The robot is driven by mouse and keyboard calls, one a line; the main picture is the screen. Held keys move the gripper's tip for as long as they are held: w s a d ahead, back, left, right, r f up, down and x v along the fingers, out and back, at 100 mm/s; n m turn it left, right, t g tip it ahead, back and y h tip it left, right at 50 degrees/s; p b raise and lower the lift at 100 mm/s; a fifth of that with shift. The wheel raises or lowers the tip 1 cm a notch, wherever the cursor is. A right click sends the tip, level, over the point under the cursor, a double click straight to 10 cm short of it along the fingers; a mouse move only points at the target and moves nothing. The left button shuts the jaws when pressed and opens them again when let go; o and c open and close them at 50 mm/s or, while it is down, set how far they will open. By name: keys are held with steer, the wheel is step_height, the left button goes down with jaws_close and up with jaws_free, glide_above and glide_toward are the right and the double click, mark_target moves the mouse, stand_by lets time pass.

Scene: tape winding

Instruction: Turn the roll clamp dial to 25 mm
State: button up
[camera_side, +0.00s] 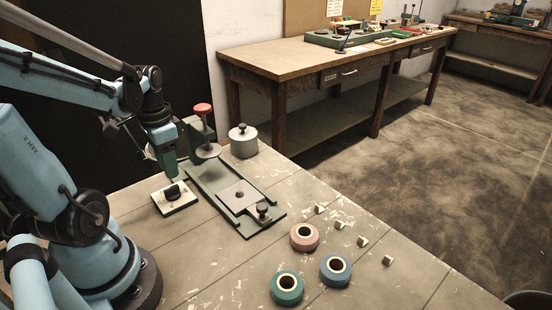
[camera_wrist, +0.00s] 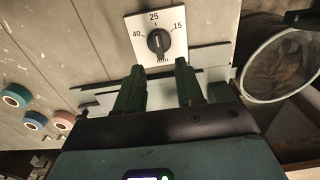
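The roll clamp dial is a black knob (camera_wrist: 159,41) on a white square plate (camera_wrist: 178,22) marked 40 at left, 25 at top and 15 at right. A pale mark on the knob appears to point up, close to 25; its exact angle is hard to tell. In the side view the plate (camera_side: 180,205) lies on the bench with its knob (camera_side: 172,191) on top. My gripper (camera_wrist: 158,70) is open, with two dark green fingers apart and nothing between them. In the side view my gripper (camera_side: 168,165) hangs above the plate's far side, apart from the knob.
A green fixture (camera_side: 207,182) with a red-topped post (camera_side: 203,109) stands right beside the plate. A grey lidded cylinder (camera_side: 243,141) is behind it. Pink (camera_side: 304,237), blue (camera_side: 335,269) and green (camera_side: 287,288) tape rolls and several small blocks lie nearer the front right.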

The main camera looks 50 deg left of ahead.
mark_target(174, 186)
step_height(174, 186, up, 6)
stand_by(0.5)
steer(key=shift+r, duration=0.1)
steer(key=w+d+t, duration=0.3)
steer(key=w+d, duration=0.1)
steer(key=d, duration=0.4)
steer(key=w+d+t, duration=0.4)
steer(key=w+d, duration=0.1)
steer(key=d, duration=0.4)
steer(key=shift+w+f, duration=0.25)
steer(key=shift+w, duration=0.05)
